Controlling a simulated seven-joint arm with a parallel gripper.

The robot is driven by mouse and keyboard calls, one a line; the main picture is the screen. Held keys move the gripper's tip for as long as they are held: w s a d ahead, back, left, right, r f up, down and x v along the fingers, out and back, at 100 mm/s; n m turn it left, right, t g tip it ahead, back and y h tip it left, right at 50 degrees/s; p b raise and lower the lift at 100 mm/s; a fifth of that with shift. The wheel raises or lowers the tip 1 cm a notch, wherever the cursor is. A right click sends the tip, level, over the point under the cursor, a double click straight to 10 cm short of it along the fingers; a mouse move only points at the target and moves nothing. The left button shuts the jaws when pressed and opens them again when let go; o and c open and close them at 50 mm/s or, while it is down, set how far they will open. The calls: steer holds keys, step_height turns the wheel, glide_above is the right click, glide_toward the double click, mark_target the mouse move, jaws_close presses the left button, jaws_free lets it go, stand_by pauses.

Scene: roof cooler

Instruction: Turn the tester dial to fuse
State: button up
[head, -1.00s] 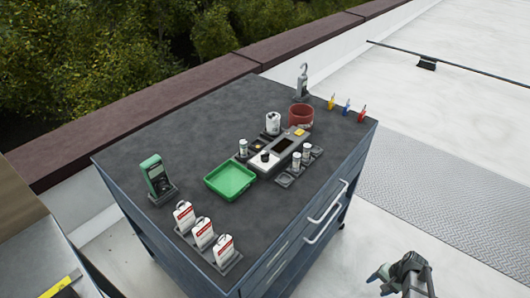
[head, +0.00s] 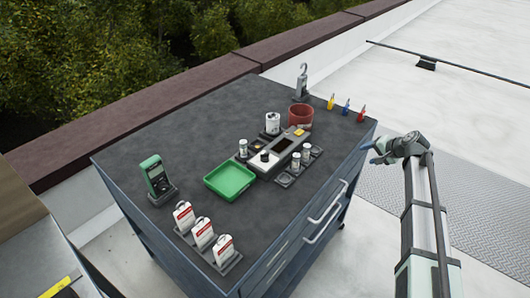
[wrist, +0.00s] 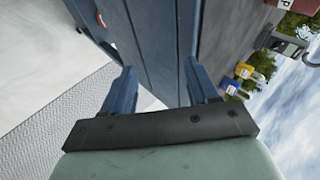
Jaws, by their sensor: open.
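The tester (head: 280,150) is a dark grey bench unit in the middle of the cabinet top. Its dial (head: 264,156) is a small black knob on a pale plate near its left end. The dial's markings are too small to read. My gripper (head: 374,152) is in the air off the right side of the cabinet, apart from the tester. In the wrist view my gripper (wrist: 158,88) shows two blue fingers spread apart with nothing between them. The tester and dial are not visible in the wrist view.
A green tray (head: 230,181) sits left of the tester, a red cup (head: 300,117) behind it. White-capped vials (head: 306,148) stand beside it. A green meter (head: 156,176) and white-red packets (head: 204,232) are on the left and front.

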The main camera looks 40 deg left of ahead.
steer(key=w+a+r+y, duration=0.1)
steer(key=a+r, duration=0.4)
steer(key=r, duration=0.3)
step_height(320, 180, up, 13)
steer(key=n+g+h, duration=0.3)
steer(key=n+h, duration=0.6)
steer(key=n, duration=0.4)
glide_above(265, 153)
step_height(265, 153, down, 13)
steer(key=shift+f, duration=0.1)
steer(key=shift+c, duration=0.3)
